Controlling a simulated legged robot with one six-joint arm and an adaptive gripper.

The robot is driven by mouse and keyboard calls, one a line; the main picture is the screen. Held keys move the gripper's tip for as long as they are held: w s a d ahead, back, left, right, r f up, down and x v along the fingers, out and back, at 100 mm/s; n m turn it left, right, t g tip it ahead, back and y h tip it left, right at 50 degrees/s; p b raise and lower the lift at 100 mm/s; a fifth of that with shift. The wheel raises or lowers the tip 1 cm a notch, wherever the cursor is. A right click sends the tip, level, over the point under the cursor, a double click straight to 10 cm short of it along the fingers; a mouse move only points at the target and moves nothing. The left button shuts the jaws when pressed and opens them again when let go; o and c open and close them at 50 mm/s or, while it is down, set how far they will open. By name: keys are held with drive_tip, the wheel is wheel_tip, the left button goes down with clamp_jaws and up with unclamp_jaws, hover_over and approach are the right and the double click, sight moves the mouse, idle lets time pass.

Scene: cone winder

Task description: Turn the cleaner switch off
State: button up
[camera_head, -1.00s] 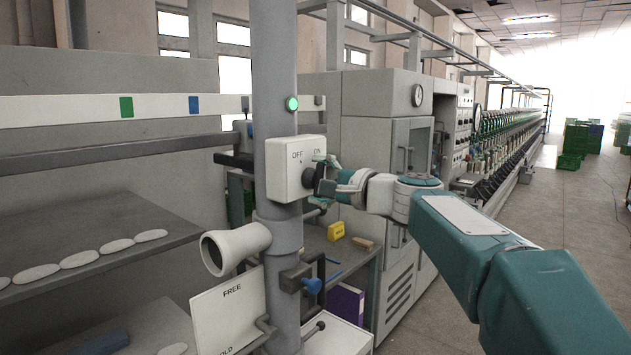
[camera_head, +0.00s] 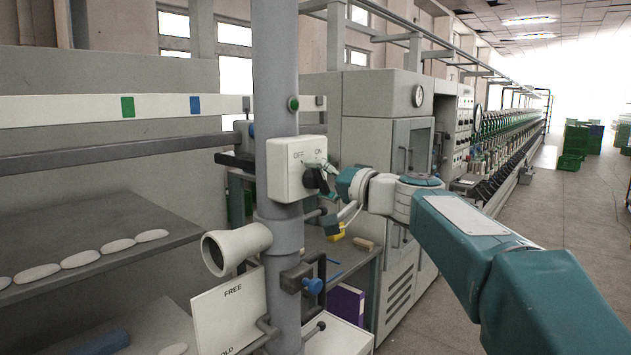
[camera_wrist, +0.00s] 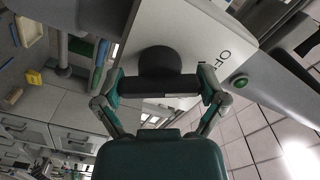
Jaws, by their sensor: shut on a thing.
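The cleaner switch is a white box (camera_head: 285,182) on the grey post, marked OFF on the left and ON on the right. Its black knob (camera_head: 310,179) is on the front face, and it also shows in the wrist view (camera_wrist: 160,66). My gripper (camera_head: 321,180) is at the knob. In the wrist view my gripper (camera_wrist: 160,88) has one finger at each end of the knob's dark bar and is shut on it. The knob's pointer direction is partly hidden by my gripper. The green lamp (camera_head: 293,104) above the box looks dark.
Shelves stand at left. A grey cabinet (camera_head: 385,110) stands behind my gripper.

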drive_tip(key=shift+w+d+f, duration=0.1)
drive_tip(key=shift+f, duration=0.25)
drive_tip(key=o, duration=0.8)
drive_tip(key=shift+d, duration=0.1)
drive_tip(key=shift+r, duration=0.1)
drive_tip(key=shift+s+d, duration=0.2)
drive_tip(key=shift+d, duration=0.05)
drive_tip(key=v, duration=1.1)
drive_tip(key=shift+s, duration=0.2)
drive_tip(key=shift+a, duration=0.1)
